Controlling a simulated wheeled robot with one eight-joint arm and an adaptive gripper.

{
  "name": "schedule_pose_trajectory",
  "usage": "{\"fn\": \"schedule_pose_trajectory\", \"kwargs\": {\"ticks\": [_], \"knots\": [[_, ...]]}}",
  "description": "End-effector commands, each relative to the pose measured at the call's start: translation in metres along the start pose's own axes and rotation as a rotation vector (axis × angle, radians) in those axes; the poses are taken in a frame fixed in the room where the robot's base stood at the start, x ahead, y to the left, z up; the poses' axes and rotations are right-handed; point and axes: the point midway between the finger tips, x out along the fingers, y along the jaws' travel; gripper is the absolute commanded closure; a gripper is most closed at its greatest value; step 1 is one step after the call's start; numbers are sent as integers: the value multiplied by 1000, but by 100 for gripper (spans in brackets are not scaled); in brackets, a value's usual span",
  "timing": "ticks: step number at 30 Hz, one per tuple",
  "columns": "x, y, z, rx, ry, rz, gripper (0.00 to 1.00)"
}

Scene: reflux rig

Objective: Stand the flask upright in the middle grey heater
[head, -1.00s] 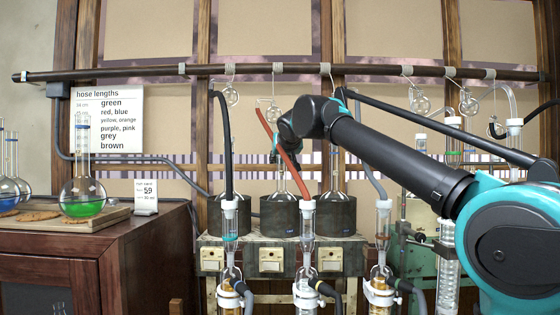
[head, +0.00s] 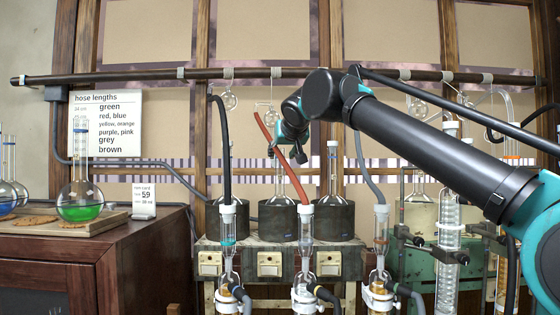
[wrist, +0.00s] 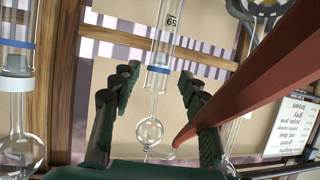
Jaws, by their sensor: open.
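Three dark grey heaters stand in a row in the head view. In the middle heater (head: 278,222) a clear flask (head: 279,184) stands upright, its neck rising above the rim and its lower body hidden. My gripper (head: 286,154) is open just above that neck. In the wrist view, which looks inverted, my gripper (wrist: 159,84) has its fingers apart. A clear neck with a blue band (wrist: 157,68) shows between or behind them. I cannot tell its exact distance. No glass is clamped.
A glass bulb with a red hose (head: 290,165) hangs close beside my gripper. Another banded flask (head: 333,172) stands in the right heater, and a black hose (head: 225,150) drops in front of the left heater (head: 238,222). A green-filled flask (head: 80,200) stands on the left cabinet.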

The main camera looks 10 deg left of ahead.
Motion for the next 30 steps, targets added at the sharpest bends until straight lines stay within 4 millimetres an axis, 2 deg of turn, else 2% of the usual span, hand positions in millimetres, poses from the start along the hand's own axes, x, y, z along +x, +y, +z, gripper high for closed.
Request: {"fn": "schedule_pose_trajectory", "kwargs": {"ticks": [3,9,30], "knots": [[-18,0,0,-1,1,-1,55],[-32,0,0,0,1,-1,55],[-33,0,0,0,1,0,55]]}}
